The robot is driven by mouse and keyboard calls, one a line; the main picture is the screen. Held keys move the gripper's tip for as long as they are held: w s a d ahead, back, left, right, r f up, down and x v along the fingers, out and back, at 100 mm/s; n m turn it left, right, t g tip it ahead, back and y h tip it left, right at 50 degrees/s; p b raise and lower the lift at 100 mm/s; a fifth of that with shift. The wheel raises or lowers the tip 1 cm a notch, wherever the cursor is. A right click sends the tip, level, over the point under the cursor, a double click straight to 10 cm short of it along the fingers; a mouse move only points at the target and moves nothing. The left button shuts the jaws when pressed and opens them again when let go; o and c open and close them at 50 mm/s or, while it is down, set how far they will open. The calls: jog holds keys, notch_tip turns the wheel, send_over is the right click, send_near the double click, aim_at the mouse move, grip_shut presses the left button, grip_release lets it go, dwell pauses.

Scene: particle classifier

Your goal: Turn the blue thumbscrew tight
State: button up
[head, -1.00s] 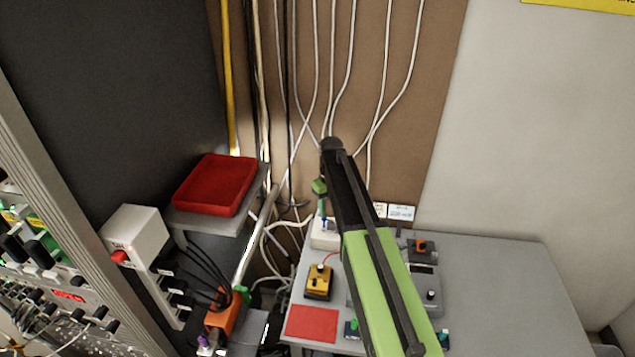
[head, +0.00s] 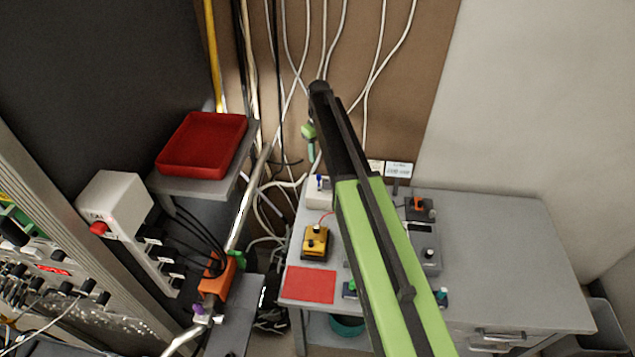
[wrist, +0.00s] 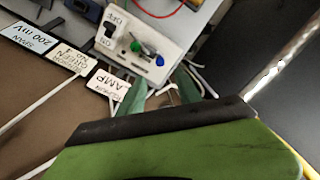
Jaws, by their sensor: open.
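The blue thumbscrew (head: 320,182) stands on a small white box (head: 318,194) at the table's back left corner. In the wrist view the blue thumbscrew (wrist: 159,61) shows on the white box's face (wrist: 165,45), beside a green knob (wrist: 135,46) and an ON/OFF switch. My gripper (head: 311,150) is above and slightly left of the thumbscrew in the head view, apart from it. In the wrist view my gripper (wrist: 160,92) shows two green fingertips spread apart with nothing between them, pointing towards the box. The lower part of the thumbscrew is not clear.
The table (head: 500,250) holds a yellow box (head: 316,241), a red mat (head: 310,284) and grey devices (head: 424,245) partly behind my arm. A red tray (head: 203,145) sits on a shelf at left. Cables hang behind the gripper. The table's right side is clear.

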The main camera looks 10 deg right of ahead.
aim_at(319, 175)
notch_tip(319, 175, down, 10)
jog(key=b, duration=0.8)
jog(key=shift+r, duration=0.1)
grip_shut()
